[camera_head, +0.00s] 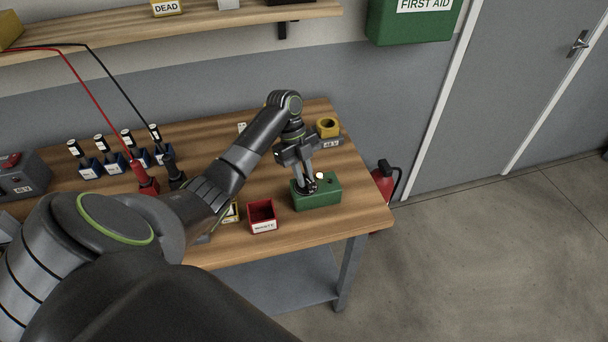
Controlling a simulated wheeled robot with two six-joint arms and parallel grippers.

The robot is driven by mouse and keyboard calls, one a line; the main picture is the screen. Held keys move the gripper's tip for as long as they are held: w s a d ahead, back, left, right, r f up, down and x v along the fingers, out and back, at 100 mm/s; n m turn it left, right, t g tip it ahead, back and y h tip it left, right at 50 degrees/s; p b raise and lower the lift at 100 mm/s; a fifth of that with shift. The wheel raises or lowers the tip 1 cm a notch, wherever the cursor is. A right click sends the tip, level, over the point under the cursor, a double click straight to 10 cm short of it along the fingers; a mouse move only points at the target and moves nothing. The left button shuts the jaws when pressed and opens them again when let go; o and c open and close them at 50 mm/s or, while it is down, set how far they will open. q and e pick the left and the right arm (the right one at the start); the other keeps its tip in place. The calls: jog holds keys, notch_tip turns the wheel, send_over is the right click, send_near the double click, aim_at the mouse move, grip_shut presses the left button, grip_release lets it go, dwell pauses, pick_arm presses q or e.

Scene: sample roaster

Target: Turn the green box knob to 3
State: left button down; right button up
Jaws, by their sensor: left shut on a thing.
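The green box (320,198) sits near the right end of the wooden table. A small pale round part (320,176) and a small dark part show on its top. My left gripper (308,187) points down at the left part of the box top and is shut on the knob there. The fingers mostly hide the knob, and its setting and any numbers cannot be read. My right gripper is not in view.
A red open bin (262,216) stands just left of the green box, with a yellow item (231,212) beside it. The table's right edge (385,205) is close.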

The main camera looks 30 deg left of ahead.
pick_arm(q)
jog(key=shift+f, duration=0.1)
jog(key=c, duration=1.4)
grip_release()
jog(key=shift+w+a+r, duration=0.1)
jog(key=shift+a+r, duration=0.15)
jog(key=shift+r, duration=0.3)
jog(key=p+v, duration=0.9)
jog(key=v, duration=0.7)
jog(key=shift+a+r, duration=0.15)
